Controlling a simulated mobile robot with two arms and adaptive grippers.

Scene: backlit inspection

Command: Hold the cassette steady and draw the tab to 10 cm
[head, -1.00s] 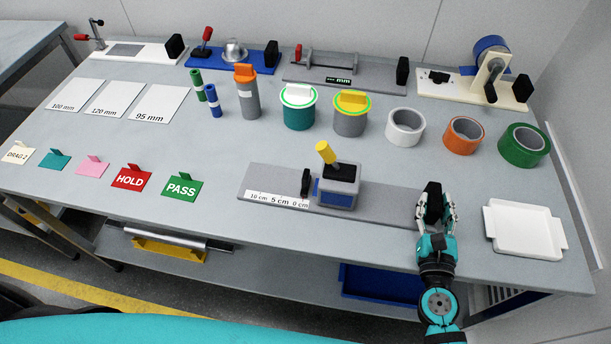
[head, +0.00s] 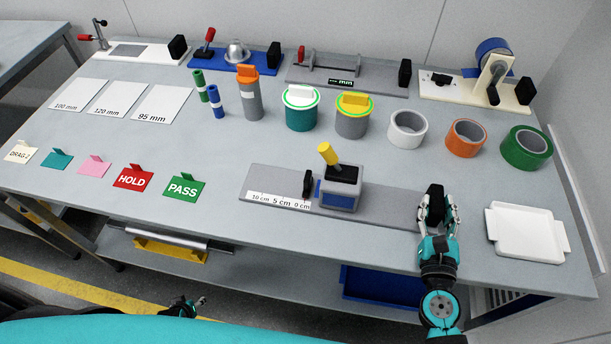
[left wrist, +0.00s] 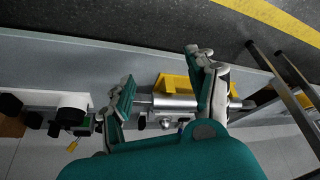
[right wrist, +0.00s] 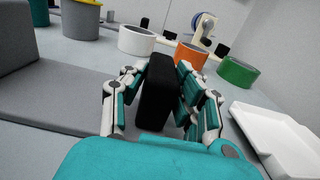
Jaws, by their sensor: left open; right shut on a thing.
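The cassette (head: 341,190) is a grey box with a black top, blue side and yellow knob. It stands on a long grey base (head: 385,203) with a scale strip (head: 278,200) marked 10, 5 and 0 cm. The black tab (head: 308,184) stands upright at the cassette's left side, near the 0 mark. My right gripper (head: 438,203) is shut on an upright black block (right wrist: 157,92) at the base's right end, apart from the cassette. My left gripper (head: 187,307) is low in front of the table; in the left wrist view it is open (left wrist: 160,70) and empty.
A white tray (head: 525,232) lies right of my right gripper. HOLD (head: 133,178) and PASS (head: 184,187) cards stand left of the base. Tape rolls and canisters line up behind it. The table's front edge lies between my left gripper and the scale.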

